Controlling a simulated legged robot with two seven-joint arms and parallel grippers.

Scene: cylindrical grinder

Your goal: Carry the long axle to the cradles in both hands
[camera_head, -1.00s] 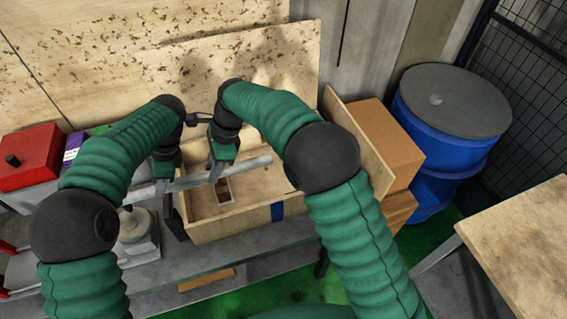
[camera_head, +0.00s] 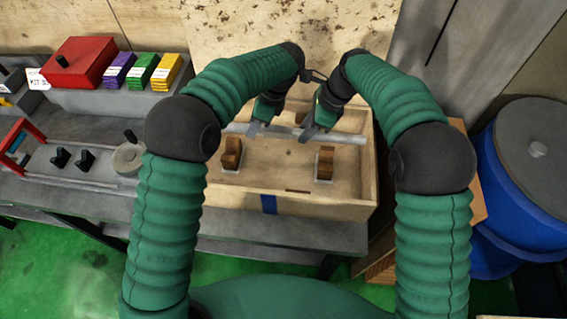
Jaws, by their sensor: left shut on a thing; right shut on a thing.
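The long axle (camera_head: 345,137), a grey metal bar, lies nearly level across the picture above the open wooden box. My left gripper (camera_head: 256,129) is shut on it left of its middle. My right gripper (camera_head: 311,132) is shut on it further right. Two small black notched supports, which look like cradles, stand on the grey grinder bed at the left: the left one (camera_head: 60,157) and the right one (camera_head: 85,160). They are well left of the axle and empty. The axle's exact height above the box is hard to tell.
The wooden box (camera_head: 300,203) holds brown wooden blocks, one left (camera_head: 232,152) and one right (camera_head: 325,163), on pale pads. A round grey part (camera_head: 128,158) stands on the grinder between supports and box. A red box (camera_head: 78,64) sits behind. A blue drum (camera_head: 500,205) is at right.

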